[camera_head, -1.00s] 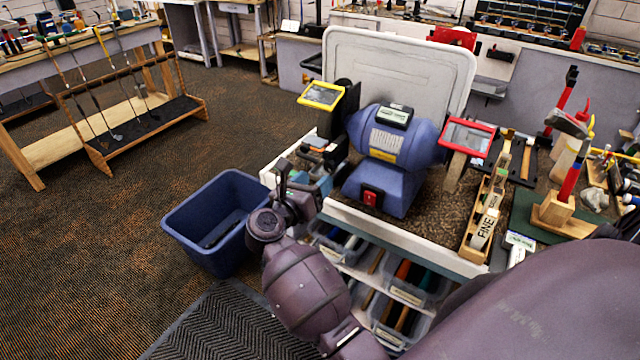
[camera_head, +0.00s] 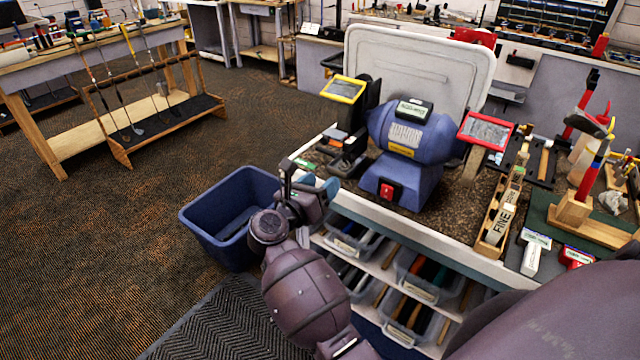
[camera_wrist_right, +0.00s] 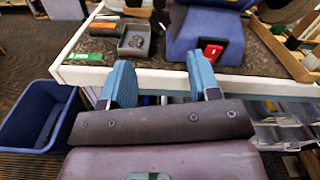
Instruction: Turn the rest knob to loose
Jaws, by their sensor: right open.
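The blue bench grinder (camera_head: 412,145) stands on the bench with a red switch (camera_head: 388,190) on its base. On its left side, below the yellow-framed shield (camera_head: 343,89), is a dark rest area (camera_head: 350,150); I cannot make out the rest knob or its setting. My right gripper (camera_head: 318,184) is at the bench's front left edge, apart from the grinder. In the right wrist view its two blue fingers (camera_wrist_right: 162,82) are spread with nothing between them. Beyond them a grey square dish (camera_wrist_right: 136,41) lies on the bench top. My left gripper is not in view.
A blue bin (camera_head: 225,215) stands on the floor left of the bench. Clear drawers (camera_head: 420,275) sit under the bench top. A red-framed shield (camera_head: 486,130) covers the right wheel.

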